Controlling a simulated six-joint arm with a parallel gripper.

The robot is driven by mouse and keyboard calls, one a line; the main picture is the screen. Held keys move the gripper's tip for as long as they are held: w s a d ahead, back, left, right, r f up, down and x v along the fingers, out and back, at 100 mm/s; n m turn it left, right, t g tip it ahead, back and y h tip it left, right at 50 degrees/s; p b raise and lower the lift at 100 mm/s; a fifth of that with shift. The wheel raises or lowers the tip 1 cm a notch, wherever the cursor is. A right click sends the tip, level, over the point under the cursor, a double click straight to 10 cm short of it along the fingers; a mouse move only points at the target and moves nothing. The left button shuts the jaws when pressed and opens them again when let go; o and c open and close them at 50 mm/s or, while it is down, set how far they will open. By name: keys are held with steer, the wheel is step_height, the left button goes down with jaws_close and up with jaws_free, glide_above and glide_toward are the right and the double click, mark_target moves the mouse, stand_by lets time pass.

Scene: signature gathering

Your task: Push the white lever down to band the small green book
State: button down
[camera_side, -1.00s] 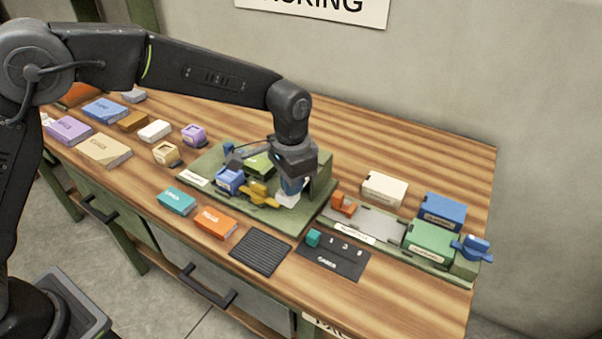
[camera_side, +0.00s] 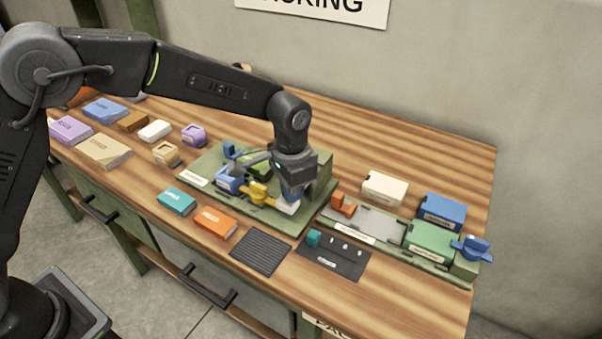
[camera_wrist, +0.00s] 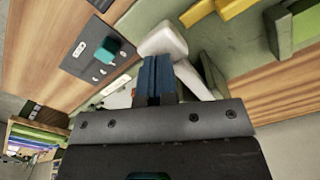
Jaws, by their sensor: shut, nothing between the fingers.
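The white lever (camera_side: 288,207) is on the green banding fixture (camera_side: 306,216), and its end shows just below my fingertips. In the wrist view the white lever (camera_wrist: 163,40) has a thick end just beyond my fingers, and its arm runs down to the right behind them. My gripper (camera_side: 292,193) points down and is shut with nothing between its blue fingers. My fingertips (camera_wrist: 154,60) are at or very near the lever; contact is not certain. The small green book (camera_side: 257,170) sits in the fixture, partly hidden by my wrist.
A dark panel (camera_side: 340,262) with a teal slider lies in front. A second fixture at right holds a green book (camera_side: 430,240). Several books lie at left.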

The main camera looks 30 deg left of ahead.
steer(key=shift+f, duration=0.75)
steer(key=shift+r, duration=0.1)
stand_by(0.3)
steer(key=shift+r, duration=4.45)
